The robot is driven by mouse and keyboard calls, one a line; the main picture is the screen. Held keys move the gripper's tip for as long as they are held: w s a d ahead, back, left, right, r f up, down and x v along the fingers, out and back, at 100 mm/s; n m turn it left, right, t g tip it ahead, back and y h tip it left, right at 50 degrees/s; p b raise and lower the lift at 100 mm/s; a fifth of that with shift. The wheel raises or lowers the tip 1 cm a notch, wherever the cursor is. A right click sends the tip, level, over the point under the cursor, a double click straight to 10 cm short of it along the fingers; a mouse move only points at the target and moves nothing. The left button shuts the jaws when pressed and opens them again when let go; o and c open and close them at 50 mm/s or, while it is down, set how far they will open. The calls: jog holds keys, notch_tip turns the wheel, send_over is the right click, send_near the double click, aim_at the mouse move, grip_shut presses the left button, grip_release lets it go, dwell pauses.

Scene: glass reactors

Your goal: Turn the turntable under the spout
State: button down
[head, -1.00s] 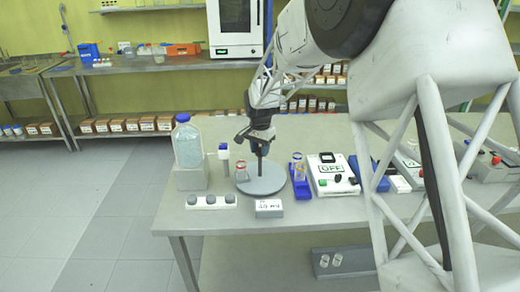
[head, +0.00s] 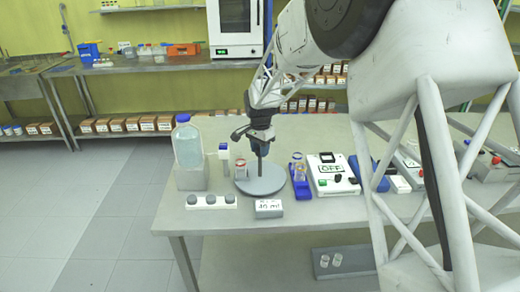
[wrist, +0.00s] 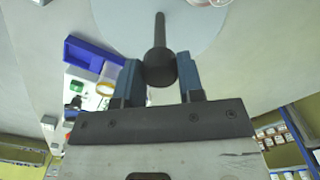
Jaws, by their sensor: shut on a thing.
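The turntable (head: 272,187) is a round grey disc on the bench, with a dark upright post (head: 260,168) on it. My gripper (head: 261,146) is above the disc, and its blue fingers (wrist: 160,76) are shut on the round knob (wrist: 160,66) at the top of the post. A small glass beaker (head: 241,170) with a reddish rim stands on the disc's left part. Its edge shows at the top of the wrist view. The spout unit (head: 224,153), a slim post with a blue and white head, stands just left of the beaker. Whether the beaker is under the spout I cannot tell.
A blue-capped bottle (head: 188,146) stands on a grey block at left. A white strip (head: 212,202) with grey knobs and a small "40 ml" sign (head: 268,209) lie in front. A blue rack (head: 300,187) with glassware and a device reading OFF (head: 333,176) are close on the right.

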jog(key=c, duration=0.7)
grip_release()
jog(key=shift+c, duration=0.2)
jog(key=shift+r, duration=0.1)
jog(key=shift+r, duration=3.8)
